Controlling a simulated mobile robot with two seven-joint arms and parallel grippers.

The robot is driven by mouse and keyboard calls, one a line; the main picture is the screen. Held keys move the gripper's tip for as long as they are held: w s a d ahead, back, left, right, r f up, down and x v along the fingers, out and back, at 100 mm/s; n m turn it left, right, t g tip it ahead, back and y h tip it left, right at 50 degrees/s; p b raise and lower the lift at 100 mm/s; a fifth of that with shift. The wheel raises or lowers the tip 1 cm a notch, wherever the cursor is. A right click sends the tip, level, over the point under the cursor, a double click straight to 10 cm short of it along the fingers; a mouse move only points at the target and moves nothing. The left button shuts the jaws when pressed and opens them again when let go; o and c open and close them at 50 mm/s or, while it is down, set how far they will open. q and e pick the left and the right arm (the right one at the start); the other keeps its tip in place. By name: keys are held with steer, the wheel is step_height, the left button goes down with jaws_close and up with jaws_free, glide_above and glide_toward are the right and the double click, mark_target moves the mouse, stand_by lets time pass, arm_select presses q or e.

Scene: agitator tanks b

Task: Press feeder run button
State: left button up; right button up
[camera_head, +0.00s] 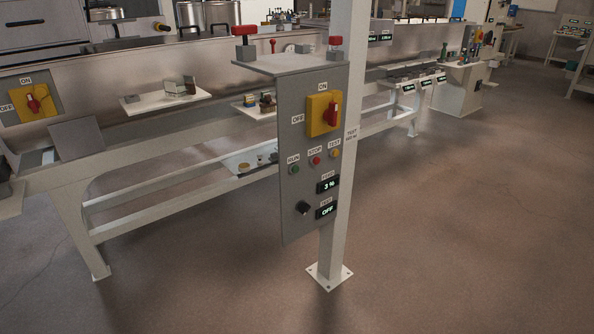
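A grey control panel (300,215) is mounted on a white post in the middle of the head view. Its green RUN button (294,170) is at the left of a row. Beside it are a red STOP button (315,161) and a yellowish TEST button (334,153). Above the row is a red rotary switch on a yellow plate (323,113), marked ON and OFF. Below are a display reading "3 %" (328,184), a black knob (302,207) and a display reading "OFF" (326,210). Neither of my grippers is in view.
The white post (340,215) stands on a floor plate (329,276). A long steel trough on a white frame (95,232) runs behind the panel. Another yellow and red switch (34,103) is at the far left. The floor in front and to the right is clear.

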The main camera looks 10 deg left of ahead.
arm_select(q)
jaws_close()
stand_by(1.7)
